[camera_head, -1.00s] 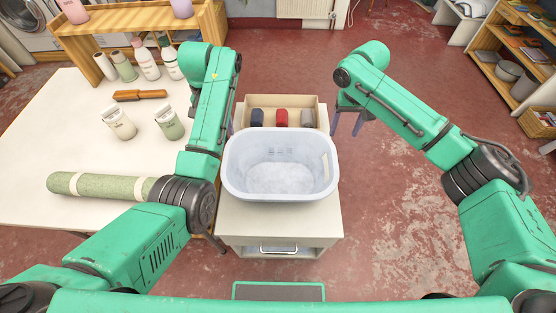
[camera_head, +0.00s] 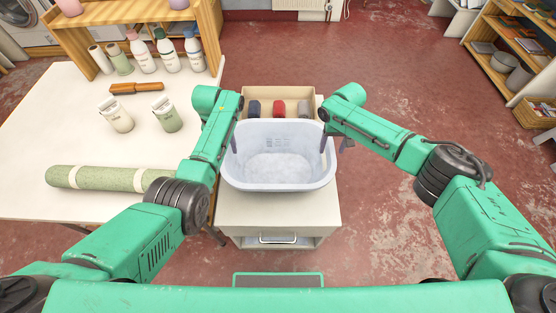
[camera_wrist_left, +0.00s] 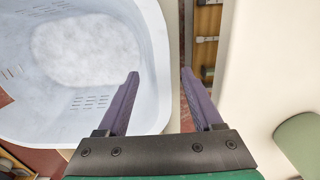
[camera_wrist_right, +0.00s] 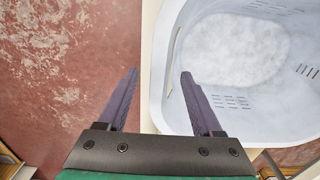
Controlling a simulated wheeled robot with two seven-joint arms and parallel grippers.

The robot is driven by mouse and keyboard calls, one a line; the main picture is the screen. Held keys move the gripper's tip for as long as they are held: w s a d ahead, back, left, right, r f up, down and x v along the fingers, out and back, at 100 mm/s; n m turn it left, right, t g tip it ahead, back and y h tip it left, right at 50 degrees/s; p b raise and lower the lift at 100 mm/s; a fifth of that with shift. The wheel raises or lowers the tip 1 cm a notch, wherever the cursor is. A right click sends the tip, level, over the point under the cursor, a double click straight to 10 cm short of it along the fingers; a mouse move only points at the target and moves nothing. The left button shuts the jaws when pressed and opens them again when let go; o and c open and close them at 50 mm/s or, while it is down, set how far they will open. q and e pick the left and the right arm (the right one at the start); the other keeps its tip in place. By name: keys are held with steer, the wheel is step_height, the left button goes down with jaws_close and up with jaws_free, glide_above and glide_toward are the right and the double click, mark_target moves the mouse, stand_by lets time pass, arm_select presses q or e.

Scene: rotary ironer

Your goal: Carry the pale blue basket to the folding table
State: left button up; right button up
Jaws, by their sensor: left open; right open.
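The pale blue basket (camera_head: 278,184) stands upright on a small white cabinet (camera_head: 280,210). It looks empty. My right gripper (camera_head: 335,145) is open at the basket's right rim, one finger over the inside and one outside. The right wrist view shows the basket (camera_wrist_right: 240,95) with its side wall between the open fingers (camera_wrist_right: 159,72). My left gripper is at the left rim, mostly hidden by its arm in the head view. In the left wrist view its open fingers (camera_wrist_left: 159,71) straddle the wall of the basket (camera_wrist_left: 90,65). A wide white table (camera_head: 60,125) stands at the left.
The white table holds a green roll (camera_head: 100,178), a brown brush (camera_head: 136,88), two lidded containers (camera_head: 166,115) and a wooden rack with bottles (camera_head: 165,52). A wooden tray (camera_head: 262,96) with dark, red and grey items lies behind the basket. Red floor is open at right.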

arm_select(q)
steer(key=shift+f, duration=0.5)
arm_select(e)
steer(key=shift+f, duration=0.5)
arm_select(q)
jaws_close()
arm_select(e)
jaws_close()
arm_select(q)
steer(key=shift+r, duration=0.1)
arm_select(e)
steer(key=shift+r, duration=0.1)
